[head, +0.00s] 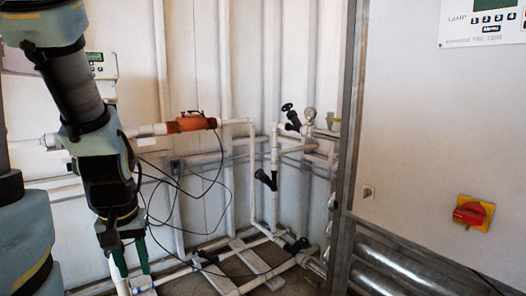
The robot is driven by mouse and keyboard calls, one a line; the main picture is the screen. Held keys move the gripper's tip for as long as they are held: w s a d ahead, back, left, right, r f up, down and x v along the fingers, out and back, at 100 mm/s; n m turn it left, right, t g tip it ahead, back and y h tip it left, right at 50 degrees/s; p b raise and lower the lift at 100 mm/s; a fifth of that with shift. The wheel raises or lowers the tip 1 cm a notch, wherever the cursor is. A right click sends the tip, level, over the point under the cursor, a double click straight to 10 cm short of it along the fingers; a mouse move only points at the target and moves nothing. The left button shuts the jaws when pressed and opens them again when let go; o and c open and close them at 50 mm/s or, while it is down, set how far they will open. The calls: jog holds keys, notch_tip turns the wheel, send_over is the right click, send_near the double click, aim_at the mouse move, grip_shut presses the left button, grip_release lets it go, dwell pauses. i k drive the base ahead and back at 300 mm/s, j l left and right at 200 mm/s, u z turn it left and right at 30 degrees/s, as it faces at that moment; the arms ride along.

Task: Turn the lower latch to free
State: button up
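My gripper (132,268) hangs at the lower left of the head view, pointing down. Its two green fingers are apart with a gap between them, and nothing shows in the gap. No second latch can be made out.
The grey cabinet (415,130) fills the right side. It carries a red rotary switch (473,213) on a yellow plate and a control panel (483,22). White pipes (274,170) with black valves, an orange fitting (192,122) and loose black cables stand along the back wall.

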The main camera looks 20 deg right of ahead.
aim_at(367, 192)
jog(key=z, duration=0.9)
jog(key=j+z, duration=0.15)
jog(key=z, duration=0.25)
jog(key=k+j+z, duration=0.1)
jog(key=z, duration=0.3)
jog(key=j+z, duration=0.1)
jog(key=z, duration=0.3)
jog(key=k+z, duration=0.15)
jog(key=z, duration=0.25)
